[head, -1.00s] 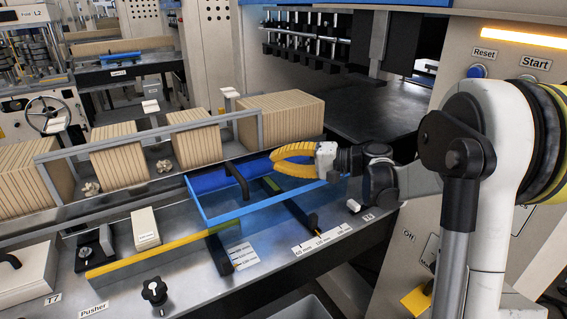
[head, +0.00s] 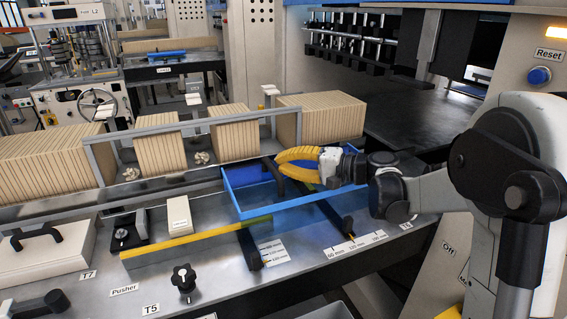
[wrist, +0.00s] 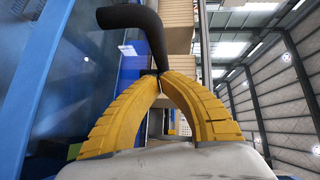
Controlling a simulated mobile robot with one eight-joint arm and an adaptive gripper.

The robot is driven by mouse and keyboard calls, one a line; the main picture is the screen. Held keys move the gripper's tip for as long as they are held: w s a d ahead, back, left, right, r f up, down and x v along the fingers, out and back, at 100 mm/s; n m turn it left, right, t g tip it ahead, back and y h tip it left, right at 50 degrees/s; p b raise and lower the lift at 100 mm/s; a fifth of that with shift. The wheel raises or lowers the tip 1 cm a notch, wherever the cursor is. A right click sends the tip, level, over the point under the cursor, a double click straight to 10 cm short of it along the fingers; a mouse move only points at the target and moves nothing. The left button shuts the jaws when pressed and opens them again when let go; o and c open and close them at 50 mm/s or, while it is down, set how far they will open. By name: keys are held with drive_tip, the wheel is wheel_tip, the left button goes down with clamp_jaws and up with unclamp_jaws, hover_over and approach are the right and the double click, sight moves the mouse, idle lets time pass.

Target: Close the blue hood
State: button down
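The blue hood (head: 238,209) is a blue-edged frame over the machine bed, right of centre in the head view. How far it is tilted is hard to tell. In the wrist view its blue edge and clear panel (wrist: 80,70) fill the left side. A black bent handle (wrist: 150,38) shows just beyond my fingertips; its lower end is hidden by them. My gripper (head: 278,160) has curved yellow fingers with tips together, at the handle's upper end. It comes from the right. I see nothing clearly held between the tips; contact with the handle cannot be told.
Stacks of kraft-coloured boards (head: 234,135) stand behind a grey metal rail (head: 200,122). A yellow-edged bar (head: 195,240), a black knob (head: 184,280) and a labelled scale (head: 357,246) lie in front. A control panel with a blue Reset button (head: 539,75) stands at the right.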

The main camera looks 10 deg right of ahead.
drive_tip(key=s+a, duration=0.4)
drive_tip(key=a, duration=1.2)
drive_tip(key=s+a, duration=0.3)
drive_tip(key=a, duration=1.3)
drive_tip(key=shift+s+p, duration=0.3)
drive_tip(key=shift+s, duration=0.05)
